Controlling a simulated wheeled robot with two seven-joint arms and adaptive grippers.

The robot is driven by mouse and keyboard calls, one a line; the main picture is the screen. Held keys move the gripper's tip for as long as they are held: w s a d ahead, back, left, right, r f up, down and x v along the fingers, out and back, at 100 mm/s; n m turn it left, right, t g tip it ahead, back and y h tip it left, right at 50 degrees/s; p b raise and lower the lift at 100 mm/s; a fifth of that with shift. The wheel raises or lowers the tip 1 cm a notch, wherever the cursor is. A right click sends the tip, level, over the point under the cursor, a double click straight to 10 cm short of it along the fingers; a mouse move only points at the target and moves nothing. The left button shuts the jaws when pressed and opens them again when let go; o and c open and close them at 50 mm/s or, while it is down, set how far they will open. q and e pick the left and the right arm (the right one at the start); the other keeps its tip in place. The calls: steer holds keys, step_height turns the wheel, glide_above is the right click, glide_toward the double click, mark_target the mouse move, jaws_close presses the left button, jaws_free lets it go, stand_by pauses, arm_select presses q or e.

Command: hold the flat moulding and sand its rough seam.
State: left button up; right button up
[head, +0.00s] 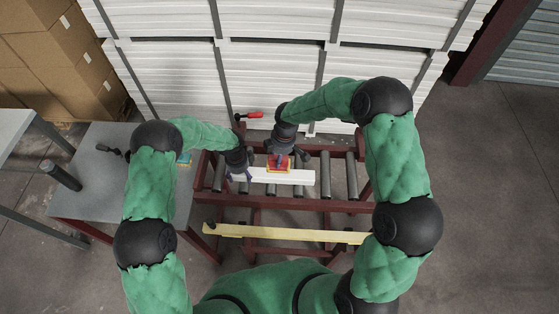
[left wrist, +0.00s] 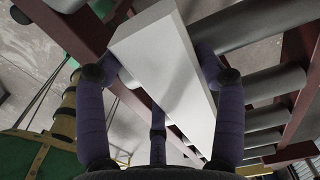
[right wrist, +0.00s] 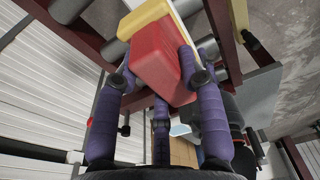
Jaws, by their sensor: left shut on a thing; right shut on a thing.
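The flat moulding (head: 298,177) is a white bar lying across the rollers. It also shows in the left wrist view (left wrist: 160,62). My left gripper (head: 241,173) is shut on its left end, with purple fingers on both sides of it. My right gripper (head: 278,160) is shut on the red block of a sander (right wrist: 163,62), which has a yellow base (right wrist: 145,16). In the head view the sander (head: 279,167) is at the moulding, left of its middle. I cannot tell whether its underside touches the moulding. The rough seam cannot be made out.
The dark red roller frame (head: 340,206) has bare grey rollers (head: 351,173) at the right. A yellow beam (head: 285,234) runs along its near side. A grey table (head: 90,185) with dark tools stands left. A red-handled tool (head: 250,115) lies behind. White stacks (head: 270,75) block the back.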

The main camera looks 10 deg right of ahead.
arm_select(q)
steer(key=shift+s+f, duration=0.2)
arm_select(e)
steer(key=shift+r, duration=1.65)
arm_select(q)
steer(key=o, duration=1.3)
steer(key=shift+w, duration=0.1)
steer(key=shift+w+r, duration=0.1)
steer(key=shift+w+r, duration=0.1)
steer(key=shift+r, duration=0.2)
step_height(320, 180, up, 12)
steer(key=shift+f, duration=0.25)
steer(key=shift+f, duration=0.1)
